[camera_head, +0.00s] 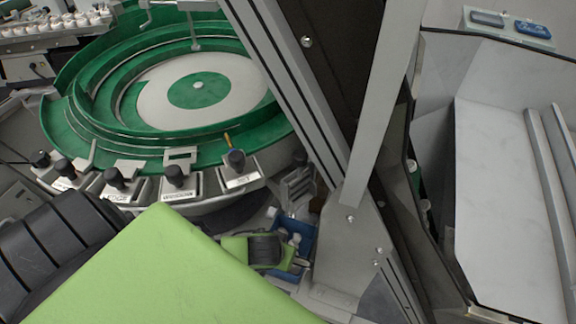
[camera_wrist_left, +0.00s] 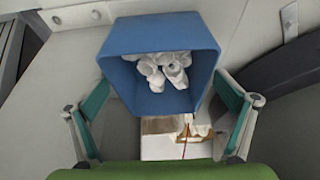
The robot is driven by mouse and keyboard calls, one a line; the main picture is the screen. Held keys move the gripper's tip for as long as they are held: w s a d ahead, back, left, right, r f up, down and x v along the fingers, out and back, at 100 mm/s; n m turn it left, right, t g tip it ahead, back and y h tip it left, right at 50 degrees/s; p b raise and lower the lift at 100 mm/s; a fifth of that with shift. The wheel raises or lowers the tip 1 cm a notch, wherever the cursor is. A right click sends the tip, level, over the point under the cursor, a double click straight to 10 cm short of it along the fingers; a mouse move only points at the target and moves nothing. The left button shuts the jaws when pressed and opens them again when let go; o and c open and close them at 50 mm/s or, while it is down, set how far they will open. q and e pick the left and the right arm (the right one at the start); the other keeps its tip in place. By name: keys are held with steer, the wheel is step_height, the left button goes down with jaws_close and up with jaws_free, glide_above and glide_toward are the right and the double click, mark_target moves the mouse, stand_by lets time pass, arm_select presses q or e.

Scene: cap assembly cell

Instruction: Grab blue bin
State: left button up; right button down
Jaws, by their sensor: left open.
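The blue bin (camera_wrist_left: 158,40) is in the upper middle of the left wrist view, its open mouth facing the camera, with several white caps (camera_wrist_left: 165,70) inside. My left gripper (camera_wrist_left: 162,105) is open. Its two teal-padded fingers stand apart, one on each side of the bin; I cannot tell whether they touch it. In the head view part of the blue bin (camera_head: 304,232) shows low in the middle, beside the metal post, partly hidden by my left gripper and green wrist. My right gripper is not in view.
A green bowl feeder (camera_head: 75,115) with black knobs on its front fills the upper left of the head view. A grey metal post (camera_head: 345,235) stands close to the right of the bin. A light sloped panel (camera_head: 500,180) lies at the right.

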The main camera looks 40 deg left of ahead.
arm_select(q)
steer(key=shift+w+a, duration=0.15)
steer(key=shift+w, duration=0.35)
steer(key=f, duration=0.1)
steer(key=w+f, duration=0.2)
steer(key=shift+w+a+f, duration=0.2)
steer(key=shift+a, duration=0.05)
steer(key=shift+w+f, duration=0.25)
steer(key=shift+f, duration=0.4)
steer(key=c, duration=1)
steer(key=shift+c, duration=0.5)
steer(key=shift+r, duration=0.2)
